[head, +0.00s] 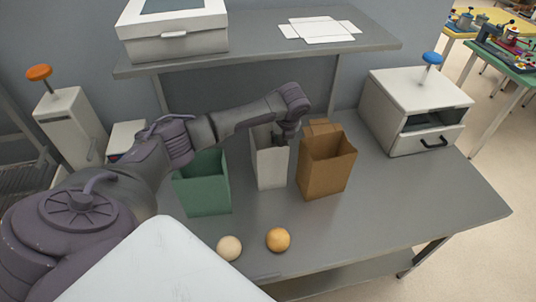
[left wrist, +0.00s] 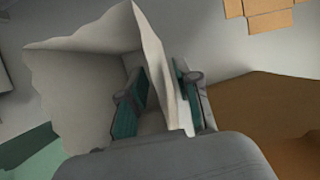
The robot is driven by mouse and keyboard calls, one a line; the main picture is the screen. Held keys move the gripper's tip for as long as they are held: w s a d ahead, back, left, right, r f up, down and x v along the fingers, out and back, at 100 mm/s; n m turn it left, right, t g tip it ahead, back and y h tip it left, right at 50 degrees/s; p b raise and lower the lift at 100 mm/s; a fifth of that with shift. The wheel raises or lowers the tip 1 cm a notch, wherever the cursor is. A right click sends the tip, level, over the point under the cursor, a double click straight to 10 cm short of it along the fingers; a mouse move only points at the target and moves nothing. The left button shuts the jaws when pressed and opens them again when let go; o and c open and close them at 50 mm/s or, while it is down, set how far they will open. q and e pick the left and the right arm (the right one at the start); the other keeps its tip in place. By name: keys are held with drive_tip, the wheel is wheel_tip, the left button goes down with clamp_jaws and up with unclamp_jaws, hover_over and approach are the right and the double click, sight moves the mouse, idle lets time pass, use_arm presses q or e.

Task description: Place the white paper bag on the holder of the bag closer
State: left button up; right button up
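The white paper bag (head: 271,165) stands upright and open on the grey table, between a green bag and a brown bag. My left gripper (head: 282,136) points down at the bag's top right edge. In the left wrist view, its teal-padded fingers (left wrist: 160,98) straddle one wall of the white bag (left wrist: 85,85), one finger inside the mouth and one outside. A gap shows between the pads, so it looks open. Which machine is the bag closer is not clear: a white box with a blue knob (head: 415,100) stands right, a white unit with an orange knob (head: 70,128) left. My right gripper is out of view.
The green bag (head: 203,186) and brown bag (head: 326,165) stand close on either side. Two round buns, one pale (head: 229,248) and one golden (head: 278,239), lie in front. A shelf (head: 260,53) with a white box (head: 174,35) overhangs behind. The table's right front is clear.

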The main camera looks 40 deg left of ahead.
use_arm(q)
drive_tip(key=shift+f, duration=0.15)
idle(0.3)
clamp_jaws()
